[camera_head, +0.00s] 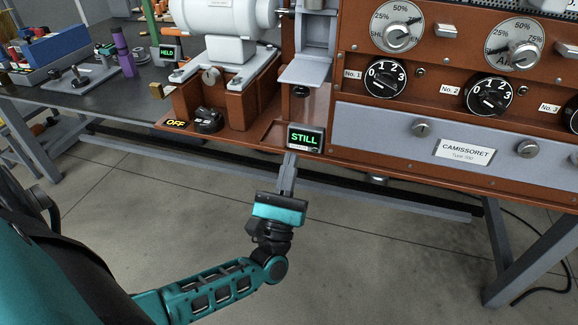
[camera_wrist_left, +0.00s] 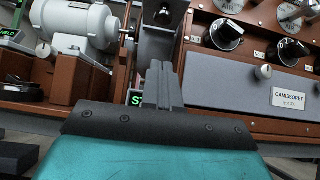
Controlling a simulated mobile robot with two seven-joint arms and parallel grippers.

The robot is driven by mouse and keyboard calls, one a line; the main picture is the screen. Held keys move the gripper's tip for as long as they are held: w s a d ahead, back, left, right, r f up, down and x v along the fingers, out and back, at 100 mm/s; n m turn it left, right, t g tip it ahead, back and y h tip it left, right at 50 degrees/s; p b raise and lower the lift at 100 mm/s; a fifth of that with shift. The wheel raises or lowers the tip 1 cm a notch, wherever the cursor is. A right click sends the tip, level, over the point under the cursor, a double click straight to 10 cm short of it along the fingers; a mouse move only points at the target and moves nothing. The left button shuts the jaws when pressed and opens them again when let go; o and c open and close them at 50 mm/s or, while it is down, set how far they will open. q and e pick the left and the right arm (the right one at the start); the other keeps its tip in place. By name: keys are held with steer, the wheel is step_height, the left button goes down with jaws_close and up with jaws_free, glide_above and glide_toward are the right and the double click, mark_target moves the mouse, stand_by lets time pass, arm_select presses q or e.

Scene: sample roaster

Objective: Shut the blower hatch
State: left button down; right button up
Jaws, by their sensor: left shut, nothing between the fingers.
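The white blower-like motor (camera_head: 222,18) stands on a brown base at the back left of the machine, and it also shows in the wrist view (camera_wrist_left: 75,18). To its right, a grey flap (camera_head: 306,73) sticks out toward me below a grey upright channel. I cannot tell for sure whether this flap is the blower hatch. My left gripper (camera_head: 288,165) is shut and empty, its fingers pointing up just in front of the machine's front edge, below the flap. In the wrist view, the shut fingers (camera_wrist_left: 162,85) cover part of the green display.
A display reading STILL (camera_head: 305,138) sits right above my fingertips. A black knob (camera_head: 207,120) is by an OFF label (camera_head: 176,123). A grey drawer-like panel (camera_head: 380,125) with knobs above lies to the right. Open floor lies in front.

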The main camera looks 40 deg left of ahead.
mark_target(305, 79)
arm_select(q)
steer(key=w+a+r+p, duration=0.1)
steer(key=w+r, duration=0.4)
steer(key=r, duration=0.3)
steer(key=shift+a+r, duration=0.25)
steer(key=shift+a, duration=0.1)
arm_select(e)
steer(key=shift+s+d, duration=0.15)
steer(key=shift+d, duration=0.25)
steer(key=shift+r, duration=0.15)
